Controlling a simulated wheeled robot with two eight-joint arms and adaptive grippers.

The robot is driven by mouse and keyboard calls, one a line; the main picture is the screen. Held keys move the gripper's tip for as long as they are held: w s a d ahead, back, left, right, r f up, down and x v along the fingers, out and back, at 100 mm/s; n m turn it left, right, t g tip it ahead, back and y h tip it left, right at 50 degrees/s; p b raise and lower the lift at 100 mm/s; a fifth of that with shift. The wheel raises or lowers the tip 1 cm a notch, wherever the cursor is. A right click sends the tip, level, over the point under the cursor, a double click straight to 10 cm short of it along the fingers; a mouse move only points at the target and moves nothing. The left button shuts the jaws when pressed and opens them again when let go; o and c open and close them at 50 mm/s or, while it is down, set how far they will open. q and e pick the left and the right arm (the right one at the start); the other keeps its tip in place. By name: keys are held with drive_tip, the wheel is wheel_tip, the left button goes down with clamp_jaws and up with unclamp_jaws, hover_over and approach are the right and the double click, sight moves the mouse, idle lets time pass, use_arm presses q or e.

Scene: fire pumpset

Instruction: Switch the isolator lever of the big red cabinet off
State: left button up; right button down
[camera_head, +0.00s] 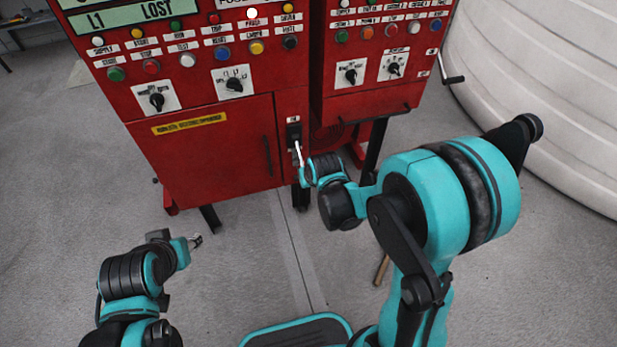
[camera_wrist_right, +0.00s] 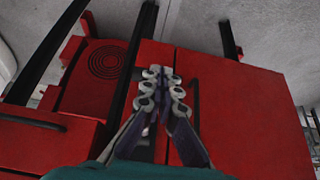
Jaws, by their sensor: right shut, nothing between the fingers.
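The big red cabinet (camera_head: 222,158) stands upright in the head view. Its isolator (camera_head: 294,131) is a black plate at the right edge of the front, beside the door. A thin pale piece runs down from it to my right gripper (camera_head: 299,155); I cannot tell how much of it is lever and how much is fingers. In the right wrist view my right gripper (camera_wrist_right: 163,90) is shut and empty in front of the red cabinet (camera_wrist_right: 235,115); the lever is not clearly visible there. My left gripper (camera_head: 197,241) is low, well away from the cabinet; its opening is unclear.
A smaller red cabinet (camera_head: 375,70) with buttons and knobs adjoins on the right. A black door handle (camera_head: 267,157) is left of the isolator. A crank (camera_head: 449,72) sticks out at right, near a large white ribbed tank (camera_head: 545,90). The floor in front is mostly clear.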

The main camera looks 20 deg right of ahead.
use_arm(q)
drive_tip(key=shift+f, duration=0.25)
use_arm(e)
drive_tip(key=shift+x, duration=0.75)
drive_tip(key=shift+s+f, duration=0.1)
drive_tip(key=shift+f, duration=0.05)
use_arm(q)
drive_tip(key=shift+r, duration=0.1)
